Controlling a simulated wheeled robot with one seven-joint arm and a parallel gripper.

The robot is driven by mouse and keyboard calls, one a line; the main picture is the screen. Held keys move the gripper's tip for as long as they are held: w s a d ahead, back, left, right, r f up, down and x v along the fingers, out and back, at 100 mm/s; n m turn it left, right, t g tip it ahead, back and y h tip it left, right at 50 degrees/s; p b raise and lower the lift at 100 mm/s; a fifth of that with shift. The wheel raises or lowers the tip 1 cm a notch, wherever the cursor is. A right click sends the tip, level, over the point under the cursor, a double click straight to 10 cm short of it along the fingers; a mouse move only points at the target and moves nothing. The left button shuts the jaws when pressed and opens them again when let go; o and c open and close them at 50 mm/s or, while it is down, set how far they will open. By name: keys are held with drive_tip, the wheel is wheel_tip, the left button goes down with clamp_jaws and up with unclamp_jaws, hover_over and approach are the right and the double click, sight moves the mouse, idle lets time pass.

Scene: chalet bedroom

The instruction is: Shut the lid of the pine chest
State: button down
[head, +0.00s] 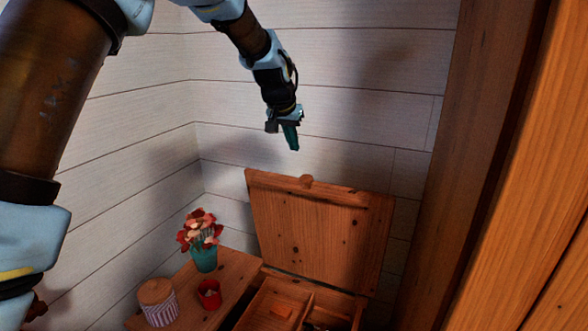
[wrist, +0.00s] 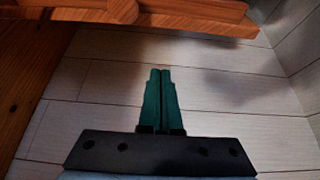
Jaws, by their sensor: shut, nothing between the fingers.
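The pine chest (head: 267,307) stands in the corner at the bottom of the head view, and its inside shows. Its lid (head: 310,233) is open and stands up at the back, near the white wall, with a round wooden knob (head: 306,181) at its top edge. My gripper (head: 294,147) is above the lid's top edge, apart from it, with its fingers pointing down. In the wrist view the green fingers (wrist: 160,73) are together and empty, and the lid's edge (wrist: 190,18) with the knob (wrist: 122,9) crosses the top.
Left of the chest a wooden surface (head: 235,272) holds a teal vase of red flowers (head: 204,258), a red cup (head: 209,295) and a striped jar with a wooden lid (head: 159,305). A large wooden panel (head: 535,190) stands at the right. White board walls (head: 330,90) close the corner behind.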

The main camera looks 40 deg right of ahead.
drive_tip(key=f+p, duration=0.1)
drive_tip(key=f, duration=0.2)
drive_tip(key=f+p, duration=0.2)
drive_tip(key=f, duration=0.1)
drive_tip(key=d+f+p, duration=0.1)
drive_tip(key=f, duration=0.2)
drive_tip(key=shift+w, duration=0.15)
drive_tip(key=shift+f, duration=0.1)
drive_tip(key=shift+a, duration=0.1)
